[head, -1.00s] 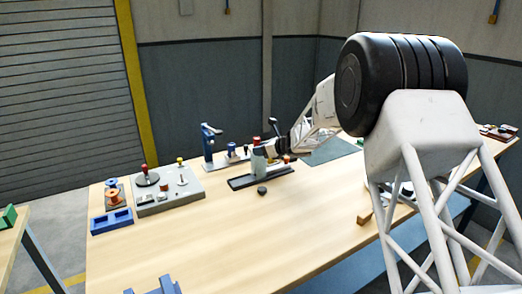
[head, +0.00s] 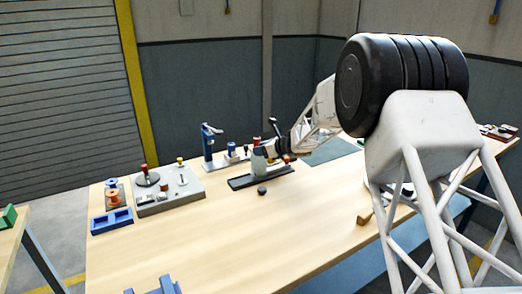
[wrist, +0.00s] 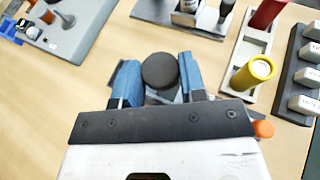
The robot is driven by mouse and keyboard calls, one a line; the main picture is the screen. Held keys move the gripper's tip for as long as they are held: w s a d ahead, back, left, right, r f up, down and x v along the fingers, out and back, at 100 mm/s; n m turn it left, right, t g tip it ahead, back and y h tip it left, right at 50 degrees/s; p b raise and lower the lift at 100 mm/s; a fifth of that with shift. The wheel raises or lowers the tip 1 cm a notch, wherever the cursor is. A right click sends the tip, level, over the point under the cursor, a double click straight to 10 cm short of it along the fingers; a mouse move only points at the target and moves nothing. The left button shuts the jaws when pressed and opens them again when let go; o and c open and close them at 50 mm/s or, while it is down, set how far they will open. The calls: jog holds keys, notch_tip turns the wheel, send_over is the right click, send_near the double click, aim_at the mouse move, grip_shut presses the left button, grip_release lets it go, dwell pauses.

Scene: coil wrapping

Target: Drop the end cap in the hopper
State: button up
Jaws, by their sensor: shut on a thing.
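A dark round cap (wrist: 160,70), which looks like the end cap, sits between the two blue fingers of my gripper (wrist: 158,80) in the wrist view. The fingers are shut on it from both sides. Part of a grey piece shows below and behind the fingers, mostly hidden. In the head view my gripper (head: 262,156) is over the middle of the bench, close to a dark flat base (head: 240,183). The held cap is not clear in that view. I cannot tell for certain which thing is the hopper.
A small dark piece (head: 262,190) shows in front of the dark base. A grey control panel (head: 180,200) and a blue tray (head: 112,221) stand to the left. A yellow cylinder (wrist: 255,70) stands in a pale tray right of my gripper.

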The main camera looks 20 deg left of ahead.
jog(key=shift+s+d+f, duration=0.1)
jog(key=shift+f, duration=0.4)
jog(key=shift+s+d+f, duration=0.1)
jog(key=shift+f, duration=0.4)
jog(key=o, duration=0.8)
jog(key=shift+d+r, duration=0.1)
jog(key=shift+d, duration=0.05)
jog(key=shift+o, duration=0.9)
jog(key=r+v, duration=0.1)
jog(key=v, duration=0.6)
jog(key=shift+r, duration=0.45)
jog(key=shift+w, duration=0.1)
jog(key=shift+r, duration=0.15)
